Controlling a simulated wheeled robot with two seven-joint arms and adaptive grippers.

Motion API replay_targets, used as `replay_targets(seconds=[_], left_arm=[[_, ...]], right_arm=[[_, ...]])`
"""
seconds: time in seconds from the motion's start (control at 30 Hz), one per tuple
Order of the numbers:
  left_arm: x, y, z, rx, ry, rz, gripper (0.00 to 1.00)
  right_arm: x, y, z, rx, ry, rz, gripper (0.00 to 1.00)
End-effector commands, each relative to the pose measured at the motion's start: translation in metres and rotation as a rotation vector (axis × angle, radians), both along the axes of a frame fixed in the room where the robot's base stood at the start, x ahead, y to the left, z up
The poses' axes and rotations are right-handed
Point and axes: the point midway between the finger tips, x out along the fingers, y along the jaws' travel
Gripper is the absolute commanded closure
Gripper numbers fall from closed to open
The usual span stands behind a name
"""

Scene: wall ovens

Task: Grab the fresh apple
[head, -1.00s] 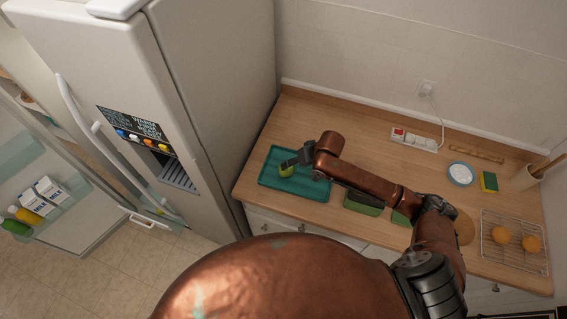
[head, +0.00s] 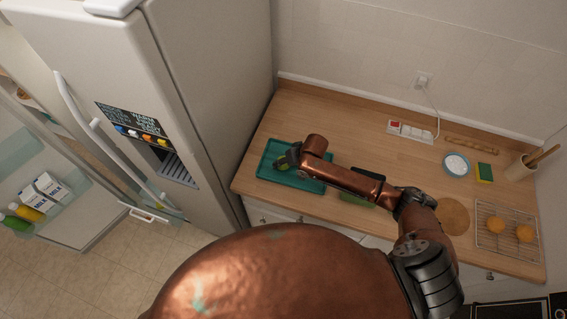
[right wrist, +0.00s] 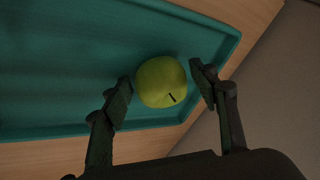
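A green apple (right wrist: 161,82) with a dark stem lies on a teal tray (right wrist: 60,60) in the right wrist view, near the tray's edge. My right gripper (right wrist: 161,84) is open, with one finger on each side of the apple and a narrow gap on both sides. In the head view, the right gripper (head: 287,160) is over the teal tray (head: 310,185), and the apple (head: 282,167) is mostly hidden by it. My left gripper is in neither view.
The tray stands on the wooden counter (head: 330,115) beside a white fridge (head: 215,90). A green container (head: 355,198) is partly under my right arm. A power strip (head: 410,132), a white-blue bowl (head: 456,164), a sponge (head: 485,173) and a rack (head: 507,232) with two orange fruits are farther right.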

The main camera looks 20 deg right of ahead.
Motion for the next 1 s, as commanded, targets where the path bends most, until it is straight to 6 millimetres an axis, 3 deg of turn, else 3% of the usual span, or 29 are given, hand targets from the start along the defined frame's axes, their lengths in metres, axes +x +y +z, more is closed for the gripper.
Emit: replay_targets(seconds=[0.23, 0.53, 0.83, 1.0], left_arm=[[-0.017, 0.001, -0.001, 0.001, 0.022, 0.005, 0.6], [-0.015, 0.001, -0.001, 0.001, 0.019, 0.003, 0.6], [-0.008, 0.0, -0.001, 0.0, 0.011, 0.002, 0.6], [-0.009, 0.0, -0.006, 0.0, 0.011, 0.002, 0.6]], right_arm=[[0.0, 0.0, 0.0, 0.0, 0.0, 0.0, 0.64], [0.0, 0.0, 0.0, 0.0, 0.0, -0.001, 0.85], [0.0, 0.0, 0.002, 0.0, -0.001, 0.0, 0.86], [0.001, 0.0, 0.014, 0.001, -0.003, 0.0, 0.86]])
